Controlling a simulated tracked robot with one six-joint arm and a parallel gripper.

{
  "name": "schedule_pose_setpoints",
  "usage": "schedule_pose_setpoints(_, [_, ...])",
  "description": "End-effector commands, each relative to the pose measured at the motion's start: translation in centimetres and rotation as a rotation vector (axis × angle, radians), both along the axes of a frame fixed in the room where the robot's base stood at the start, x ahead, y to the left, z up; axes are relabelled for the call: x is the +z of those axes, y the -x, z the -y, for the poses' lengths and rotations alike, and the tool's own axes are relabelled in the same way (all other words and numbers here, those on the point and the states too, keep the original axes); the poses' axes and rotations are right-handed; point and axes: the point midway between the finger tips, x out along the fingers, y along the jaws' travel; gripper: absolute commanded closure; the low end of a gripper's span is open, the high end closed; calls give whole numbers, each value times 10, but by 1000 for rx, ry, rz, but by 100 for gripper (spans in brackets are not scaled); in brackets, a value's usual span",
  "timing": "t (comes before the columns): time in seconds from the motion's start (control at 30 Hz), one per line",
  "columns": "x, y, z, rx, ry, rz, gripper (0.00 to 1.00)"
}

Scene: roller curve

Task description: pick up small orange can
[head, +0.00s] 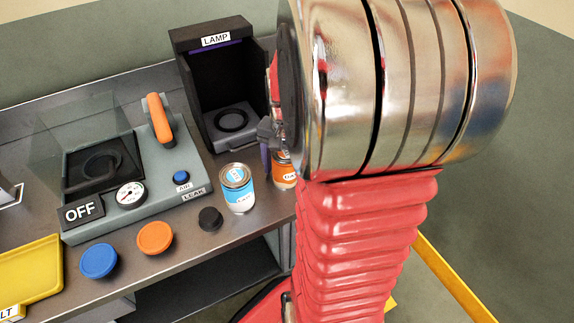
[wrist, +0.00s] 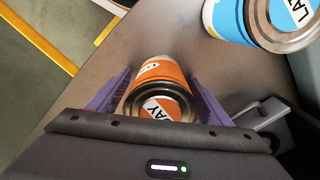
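The small orange can (wrist: 160,73) has a metal rim and a lid label reading "LAY" in the wrist view. It stands between the two purple fingers of my gripper (wrist: 160,92). The fingers look spread wide, one on each side of the can; whether they touch it I cannot tell. In the head view the orange can (head: 284,173) stands on the bench, partly hidden behind my arm. My gripper (head: 266,140) shows there only as a dark, purple-edged piece beside the can.
A blue and white can (head: 238,190) stands close to its left. A black cap (head: 210,220), an orange knob (head: 155,237) and a blue knob (head: 99,261) line the front. Behind are the dark lamp box (head: 216,90) and the grey leak tester (head: 190,195). A yellow tray (head: 30,268) lies left.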

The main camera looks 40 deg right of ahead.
Motion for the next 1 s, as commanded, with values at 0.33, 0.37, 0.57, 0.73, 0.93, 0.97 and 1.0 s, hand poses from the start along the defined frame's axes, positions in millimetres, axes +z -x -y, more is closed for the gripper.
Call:
schedule_pose_setpoints(0.33, [0, 0, 0, 1, 0, 0, 52])
schedule_pose_setpoints(0.37, [0, 0, 0, 1, 0, 0, 54])
schedule_pose_setpoints(0.57, [0, 0, 0, 1, 0, 0, 68])
schedule_pose_setpoints(0.73, [0, 0, 0, 1, 0, 0, 71])
schedule_pose_setpoints(0.93, [4, -1, 0, 1, 1, 2, 71])
schedule_pose_setpoints(0.97, [7, -1, 0, 1, 2, 3, 71])
schedule_pose_setpoints(1.0, [10, -1, 0, 1, 3, 3, 71])
